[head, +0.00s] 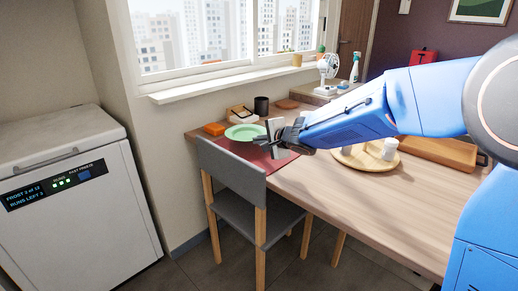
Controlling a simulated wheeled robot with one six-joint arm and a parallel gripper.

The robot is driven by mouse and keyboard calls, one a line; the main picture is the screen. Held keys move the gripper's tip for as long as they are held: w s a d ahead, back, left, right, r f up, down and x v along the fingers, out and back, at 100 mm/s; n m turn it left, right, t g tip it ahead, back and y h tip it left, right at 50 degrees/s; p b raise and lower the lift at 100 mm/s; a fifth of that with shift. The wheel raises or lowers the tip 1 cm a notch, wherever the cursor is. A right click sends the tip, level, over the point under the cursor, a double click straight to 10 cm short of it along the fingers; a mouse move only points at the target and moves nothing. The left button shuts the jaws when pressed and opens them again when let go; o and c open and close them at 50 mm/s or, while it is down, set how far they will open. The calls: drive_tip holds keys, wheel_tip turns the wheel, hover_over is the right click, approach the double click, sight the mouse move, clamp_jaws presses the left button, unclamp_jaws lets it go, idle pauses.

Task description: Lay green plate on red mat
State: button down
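The light green plate (243,132) appears roughly level near the far left end of the table, overlapping the far part of the red mat (282,161) in the picture. I cannot tell whether it rests on the mat or is slightly above it. My gripper (269,139) is over the mat at the plate's right edge, touching or very close to it. The fingers are small and seen from the side, so their opening and any hold on the plate are unclear. My gripper and a grey chair back hide parts of the mat.
A grey chair (232,172) stands at the table's near side. A round wooden board (352,160) with white cups lies right. The front tabletop (375,210) is clear.

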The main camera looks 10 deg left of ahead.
sight(259, 155)
drive_tip(key=shift+f, duration=1.6)
drive_tip(key=c, duration=2.3)
unclamp_jaws()
drive_tip(key=v, duration=1.2)
